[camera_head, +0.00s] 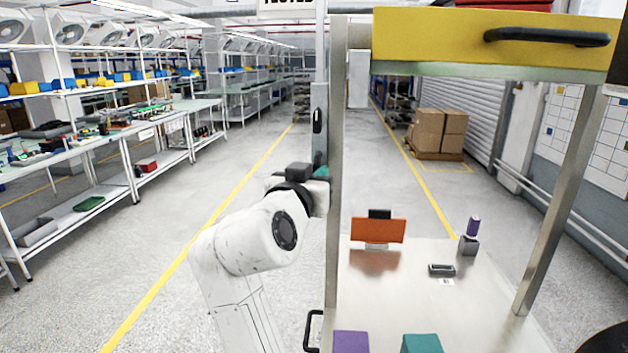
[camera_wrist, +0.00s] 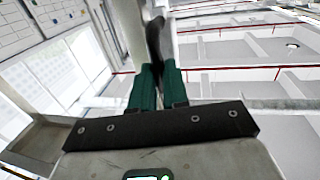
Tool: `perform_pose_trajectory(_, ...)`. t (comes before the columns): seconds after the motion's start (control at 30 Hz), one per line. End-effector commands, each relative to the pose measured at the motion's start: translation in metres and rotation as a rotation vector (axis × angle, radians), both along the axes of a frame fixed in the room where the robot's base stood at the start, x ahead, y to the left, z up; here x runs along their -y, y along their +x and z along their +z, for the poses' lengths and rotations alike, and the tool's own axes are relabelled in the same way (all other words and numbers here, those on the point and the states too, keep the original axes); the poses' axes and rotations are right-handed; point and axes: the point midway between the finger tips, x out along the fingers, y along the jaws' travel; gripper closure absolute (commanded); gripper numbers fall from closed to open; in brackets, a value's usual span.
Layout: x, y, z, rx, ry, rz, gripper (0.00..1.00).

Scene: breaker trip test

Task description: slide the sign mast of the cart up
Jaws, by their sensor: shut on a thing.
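The cart's sign mast (camera_head: 321,60) is a slim grey upright beside the left post of the cart (camera_head: 337,200). At its top a sign (camera_head: 287,4) with dark letters is cut off by the frame edge. A black grip piece (camera_head: 317,121) shows on the mast's lower part. My gripper (camera_head: 320,170) is at the mast just below that piece, reaching in from the left. In the wrist view my gripper's green fingers (camera_wrist: 158,70) are closed on a dark upright bar (camera_wrist: 154,42), seemingly the mast's handle. The exact contact is hidden in the head view.
Shelved benches (camera_head: 90,150) line the left. Cardboard boxes (camera_head: 438,132) stand behind. The left aisle floor is clear.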

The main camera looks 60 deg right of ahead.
Motion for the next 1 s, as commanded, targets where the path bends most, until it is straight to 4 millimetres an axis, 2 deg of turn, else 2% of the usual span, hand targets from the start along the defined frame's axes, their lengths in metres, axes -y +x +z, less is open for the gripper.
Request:
perform_pose_trajectory(0.03,-0.002,0.001,0.006,0.007,-0.015,0.006,1.0)
perform_pose_trajectory(0.13,-0.002,0.001,0.007,0.008,-0.016,0.006,1.0)
perform_pose_trajectory(0.17,-0.002,0.001,0.007,0.008,-0.017,0.006,0.83)
perform_pose_trajectory(0.4,-0.001,0.001,0.005,0.006,-0.012,0.004,0.6)
perform_pose_trajectory(0.73,-0.006,0.0,0.003,0.005,-0.01,0.004,0.6)
perform_pose_trajectory(0.87,-0.024,-0.002,0.001,0.007,-0.011,0.007,0.6)
perform_pose_trajectory(1.0,-0.051,-0.005,0.0,0.008,-0.01,0.007,0.6)
